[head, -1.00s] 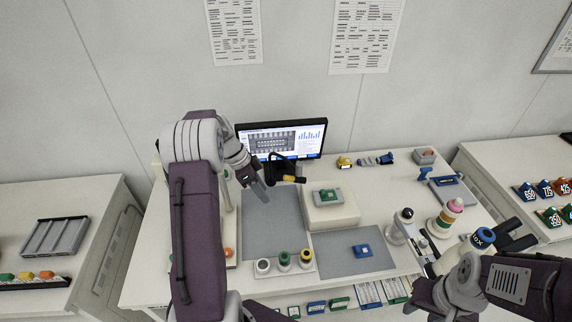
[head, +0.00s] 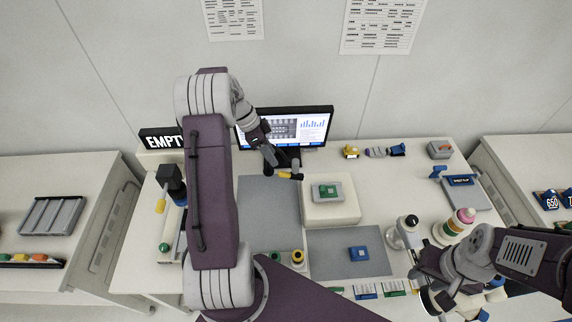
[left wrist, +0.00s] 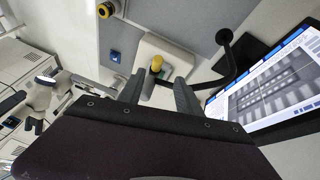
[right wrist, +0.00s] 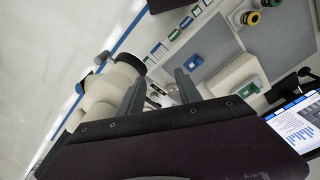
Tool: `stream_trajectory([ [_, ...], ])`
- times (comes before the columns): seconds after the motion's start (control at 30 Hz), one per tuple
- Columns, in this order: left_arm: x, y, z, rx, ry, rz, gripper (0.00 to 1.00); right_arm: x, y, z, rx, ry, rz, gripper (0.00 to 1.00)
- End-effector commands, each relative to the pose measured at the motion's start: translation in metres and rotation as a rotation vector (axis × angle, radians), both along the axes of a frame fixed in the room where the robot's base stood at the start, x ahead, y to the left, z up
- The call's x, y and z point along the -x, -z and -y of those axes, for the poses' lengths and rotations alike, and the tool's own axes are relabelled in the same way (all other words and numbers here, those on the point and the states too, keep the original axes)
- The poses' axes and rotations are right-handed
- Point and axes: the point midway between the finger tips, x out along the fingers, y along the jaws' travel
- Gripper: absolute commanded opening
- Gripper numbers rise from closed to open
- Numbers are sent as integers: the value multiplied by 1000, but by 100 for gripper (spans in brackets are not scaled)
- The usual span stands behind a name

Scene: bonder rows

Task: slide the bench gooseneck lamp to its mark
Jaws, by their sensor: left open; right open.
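The gooseneck lamp, black with a yellow part (head: 288,174), stands at the back of the bench in front of the monitor. In the left wrist view its black curved neck (left wrist: 232,66) bends beside the monitor, and a yellow part (left wrist: 157,63) shows between my fingertips. My left gripper (head: 275,158) is open close to the lamp; I cannot tell whether it touches. Its fingers also show in the left wrist view (left wrist: 160,85). My right gripper (right wrist: 160,82) is open over the bench's front right, by white equipment.
The monitor (head: 290,128) stands behind the lamp. A white block (head: 345,211) carrying a green-and-grey part is right of it. Grey mats (head: 262,228) lie in front. A white microscope-like device (head: 400,238) and a bottle (head: 455,226) stand at the right.

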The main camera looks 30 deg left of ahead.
Motion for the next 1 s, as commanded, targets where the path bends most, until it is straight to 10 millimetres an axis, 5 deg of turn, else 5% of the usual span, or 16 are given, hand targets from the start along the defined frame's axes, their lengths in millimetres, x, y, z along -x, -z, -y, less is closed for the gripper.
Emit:
stream_trajectory([
  [0.4, -9, 73, 30, 2, 2, -2, 41, 0, 45, 0, 0, 0, 0, 41],
  [0.8, -12, 82, 35, 0, 0, 0, 41, 0, 47, 0, 0, 0, 0, 41],
  [0.97, -11, 82, 35, 1, 0, -1, 0, 0, 47, 0, 0, 0, 0, 41],
  [1.0, -11, 82, 35, 1, 0, -1, 0, 0, 47, 0, 0, 0, 0, 41],
])
